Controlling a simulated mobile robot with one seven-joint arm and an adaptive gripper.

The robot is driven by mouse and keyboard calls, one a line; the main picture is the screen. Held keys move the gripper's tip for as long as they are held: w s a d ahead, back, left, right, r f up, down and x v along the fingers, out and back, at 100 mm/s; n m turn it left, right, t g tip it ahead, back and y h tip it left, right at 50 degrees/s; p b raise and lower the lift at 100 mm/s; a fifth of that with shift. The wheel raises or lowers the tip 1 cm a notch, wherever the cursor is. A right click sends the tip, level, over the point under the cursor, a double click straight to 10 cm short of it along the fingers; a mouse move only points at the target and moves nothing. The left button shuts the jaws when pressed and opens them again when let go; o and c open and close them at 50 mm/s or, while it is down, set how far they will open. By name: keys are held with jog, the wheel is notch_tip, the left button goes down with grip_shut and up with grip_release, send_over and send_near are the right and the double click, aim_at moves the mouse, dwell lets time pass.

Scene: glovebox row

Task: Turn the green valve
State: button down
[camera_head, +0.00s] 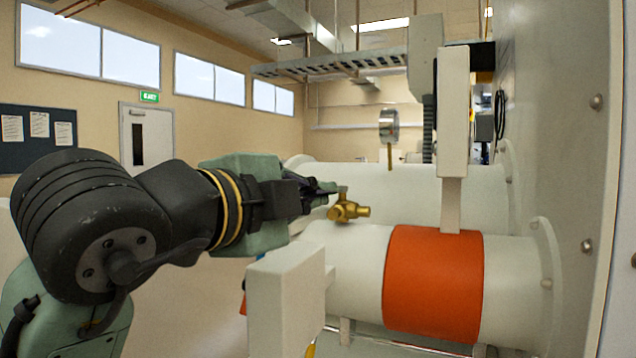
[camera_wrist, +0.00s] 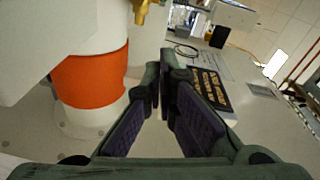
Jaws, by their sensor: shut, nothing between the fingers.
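A brass valve (camera_head: 347,208) sits on top of the white cylinder in the head view, left of the orange band. A brass piece (camera_wrist: 143,8), apparently the same valve, is cut off by the top edge of the wrist view. I cannot make out a green handle on it; green parts nearby look like my gripper. My gripper (camera_head: 332,188) points right, with its fingertips just left of and slightly above the brass body. I cannot tell whether they touch it. In the wrist view my gripper (camera_wrist: 159,72) has its fingertips together, with nothing between them.
The white cylinder (camera_head: 350,250) carries an orange band (camera_head: 433,285). A white box-like part (camera_head: 287,300) stands below my gripper. A white upright (camera_head: 453,110) rises above the band, and a large pale panel (camera_head: 570,130) closes off the right.

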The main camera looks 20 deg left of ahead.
jog(key=w+a+f+p, duration=0.1)
jog(key=w+p, duration=0.4)
jog(key=w, duration=0.6)
jog(key=shift+a+f, duration=0.15)
jog(key=shift+a, duration=0.25)
jog(key=shift+s+a, duration=0.1)
jog(key=shift+a, duration=0.05)
